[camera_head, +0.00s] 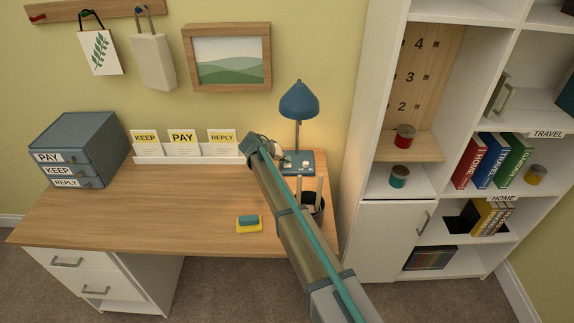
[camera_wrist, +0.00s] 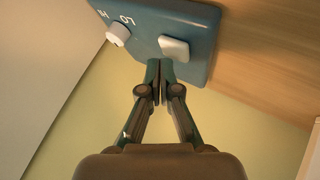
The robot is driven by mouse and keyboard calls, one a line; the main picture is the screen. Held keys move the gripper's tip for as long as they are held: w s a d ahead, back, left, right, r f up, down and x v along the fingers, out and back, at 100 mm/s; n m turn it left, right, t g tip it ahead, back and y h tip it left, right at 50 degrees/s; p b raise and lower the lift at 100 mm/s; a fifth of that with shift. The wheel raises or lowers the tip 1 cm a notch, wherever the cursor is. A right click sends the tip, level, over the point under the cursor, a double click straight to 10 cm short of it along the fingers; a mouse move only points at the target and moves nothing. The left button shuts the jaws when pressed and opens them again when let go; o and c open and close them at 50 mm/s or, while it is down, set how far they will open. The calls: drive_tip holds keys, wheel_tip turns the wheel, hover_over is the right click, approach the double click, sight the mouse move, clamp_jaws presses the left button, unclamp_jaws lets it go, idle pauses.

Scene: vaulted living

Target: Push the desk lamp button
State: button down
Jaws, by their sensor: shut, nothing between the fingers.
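The blue desk lamp (camera_head: 299,100) stands upright at the back right of the desk. Its blue base (camera_head: 308,155) shows partly behind my arm. In the head view my gripper (camera_head: 276,150) is at the left side of the lamp base.
A dark cup (camera_head: 313,203) stands in front of the lamp, close to my arm. A card holder (camera_head: 186,156) and a small drawer unit (camera_head: 80,150) are farther left. A yellow and teal block (camera_head: 249,224) lies near the front. The desk's left middle is clear. A white shelf (camera_head: 385,215) stands right.

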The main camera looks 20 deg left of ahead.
sight(286, 165)
drive_tip(key=shift+f, duration=0.15)
drive_tip(key=shift+f+b, duration=0.35)
drive_tip(key=shift+b, duration=0.2)
drive_tip(key=shift+r, duration=0.5)
drive_tip(key=shift+r, duration=0.1)
idle(0.4)
drive_tip(key=shift+r+p, duration=0.6)
drive_tip(key=shift+r, duration=2.35)
